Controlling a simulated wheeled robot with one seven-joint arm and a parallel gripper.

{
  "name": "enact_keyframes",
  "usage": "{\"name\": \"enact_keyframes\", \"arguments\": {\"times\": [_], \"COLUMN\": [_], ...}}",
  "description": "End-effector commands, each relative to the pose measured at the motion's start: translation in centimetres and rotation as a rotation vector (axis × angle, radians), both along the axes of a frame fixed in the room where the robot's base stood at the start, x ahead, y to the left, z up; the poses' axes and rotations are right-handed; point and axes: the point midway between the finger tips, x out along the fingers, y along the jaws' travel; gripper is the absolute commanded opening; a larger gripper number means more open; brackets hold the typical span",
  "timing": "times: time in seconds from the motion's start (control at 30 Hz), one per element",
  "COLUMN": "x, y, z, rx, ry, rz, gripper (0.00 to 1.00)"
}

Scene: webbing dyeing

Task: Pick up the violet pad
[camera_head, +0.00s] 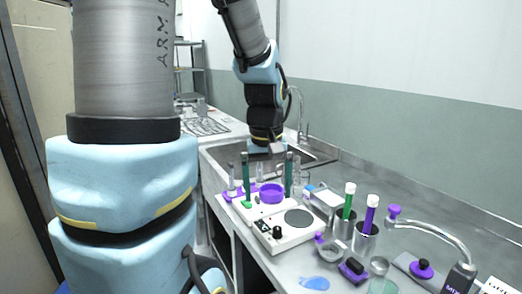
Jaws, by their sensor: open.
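A round violet pad (272,194) lies on the white device (262,208) on the counter by the sink. My gripper (268,198) points straight down from above, with its two long dark green fingers apart. In the picture the pad shows between the fingers; I cannot tell whether they are level with it or touch it. A small dark block with a violet top (352,268) lies nearer the front of the counter.
A white device with a grey round plate (299,218) stands just in front.

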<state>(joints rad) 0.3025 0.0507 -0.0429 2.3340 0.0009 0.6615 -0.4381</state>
Motion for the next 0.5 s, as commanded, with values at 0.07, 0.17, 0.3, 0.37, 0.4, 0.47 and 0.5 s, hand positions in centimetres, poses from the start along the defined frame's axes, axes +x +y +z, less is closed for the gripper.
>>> {"name": "enact_keyframes", "arguments": {"times": [0.07,0.17,0.3,0.37,0.4,0.47,0.5], "x": [-1.1,-2.3,-3.3,-3.4,-3.5,-3.4,-3.3], "y": [3.9,6.7,8.5,8.7,8.8,8.7,8.5], "z": [-2.0,-3.5,-4.5,-4.6,-4.6,-4.7,-4.7], "rx": [0.011,0.024,0.036,0.038,0.038,0.037,0.036], "ry": [-0.015,-0.036,-0.052,-0.054,-0.054,-0.054,-0.053], "rz": [-0.055,-0.124,-0.177,-0.186,-0.189,-0.189,-0.185], "gripper": [1.0,1.0,0.95,0.95,0.95,0.95,0.95]}}
